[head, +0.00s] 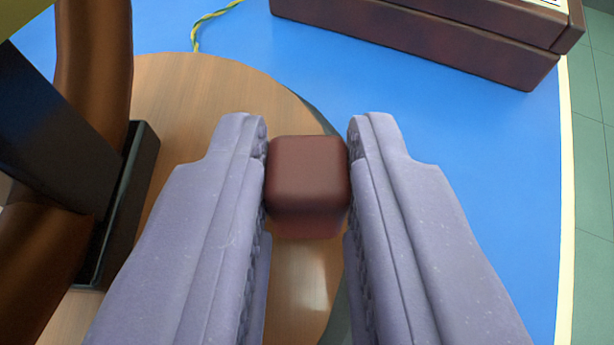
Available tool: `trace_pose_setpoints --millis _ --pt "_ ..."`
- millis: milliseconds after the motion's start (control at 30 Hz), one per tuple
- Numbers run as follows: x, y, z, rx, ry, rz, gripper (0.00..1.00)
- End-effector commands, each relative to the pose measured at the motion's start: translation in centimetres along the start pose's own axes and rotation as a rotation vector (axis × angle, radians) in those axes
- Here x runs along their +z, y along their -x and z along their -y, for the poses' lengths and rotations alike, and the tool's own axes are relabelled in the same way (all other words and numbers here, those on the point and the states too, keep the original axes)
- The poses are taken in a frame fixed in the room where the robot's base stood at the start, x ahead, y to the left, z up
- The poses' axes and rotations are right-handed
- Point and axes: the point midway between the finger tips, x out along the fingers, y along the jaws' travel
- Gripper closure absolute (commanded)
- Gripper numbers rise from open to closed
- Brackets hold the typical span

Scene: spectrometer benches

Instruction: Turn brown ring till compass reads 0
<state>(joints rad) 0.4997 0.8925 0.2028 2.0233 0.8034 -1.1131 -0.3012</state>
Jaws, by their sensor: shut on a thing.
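My gripper (307,180) is shut on a dark red-brown block (308,185) with rounded edges, in the middle of the head view. Both fingers touch its sides. The block is above the rim of a round wooden disc (235,90). What the block joins to below is hidden. A thick brown ring (92,60) stands at the left, partly out of view. A dark bracket (125,205) crosses in front of it. No compass or reading shows in this view.
A dark brown box (430,40) stands at the top right on the blue bench top (480,140). A yellow-green wire (205,18) runs behind the disc. The bench's pale edge (566,200) is at the right, with green floor tiles (592,190) beyond.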

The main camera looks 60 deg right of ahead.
Motion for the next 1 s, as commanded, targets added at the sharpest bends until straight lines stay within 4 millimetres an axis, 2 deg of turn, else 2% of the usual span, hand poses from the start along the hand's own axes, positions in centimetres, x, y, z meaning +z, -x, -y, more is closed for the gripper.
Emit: trace_pose_setpoints --millis 500,1000 --pt "0.7 2.2 1.0 0.31 -0.127 0.0 1.0" --pt "1.1 2.6 1.4 0.393 -0.163 0.001 1.0"
